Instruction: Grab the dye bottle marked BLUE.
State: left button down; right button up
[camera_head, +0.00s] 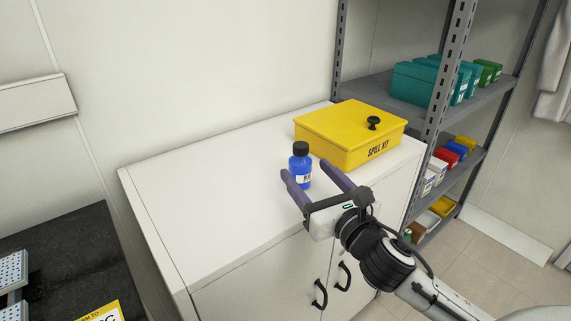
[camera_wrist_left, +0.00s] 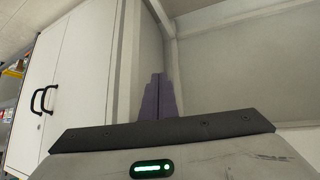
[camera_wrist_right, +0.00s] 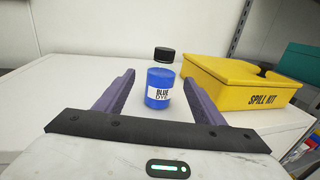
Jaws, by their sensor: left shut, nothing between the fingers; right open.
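The blue dye bottle (camera_head: 302,168) stands upright on the white cabinet top, with a black cap. In the right wrist view the bottle (camera_wrist_right: 159,88) shows a white label reading BLUE DYE. My right gripper (camera_head: 303,168) is open, its two purple fingers reaching to either side of the bottle. In the right wrist view the bottle appears between the fingertips (camera_wrist_right: 159,73), with gaps at both sides; contact is not visible. My left gripper (camera_wrist_left: 159,78) is shut and empty, low beside a white cabinet, and out of the head view.
A yellow SPILL KIT box (camera_head: 345,135) stands close behind and right of the bottle on the white cabinet (camera_head: 200,190). The cabinet top left of the bottle is clear. A grey shelf (camera_head: 440,110) with boxes stands at right. A dark counter (camera_head: 70,250) lies at lower left.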

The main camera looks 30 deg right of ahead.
aim_at(306, 167)
jog(key=w, duration=0.3)
jog(key=shift+d+r, duration=0.25)
jog(key=shift+d, duration=0.05)
jog(key=shift+w+d, duration=0.1)
jog(key=shift+w, duration=0.4)
jog(key=w, duration=0.3)
jog(key=w+d, duration=0.1)
jog(key=w, duration=0.1)
jog(key=shift+f, duration=0.2)
jog(key=shift+c, duration=0.7)
pick_arm(q)
jog(key=shift+s+f, duration=0.2)
jog(key=shift+s, duration=0.4)
pick_arm(e)
jog(key=c, duration=1.1)
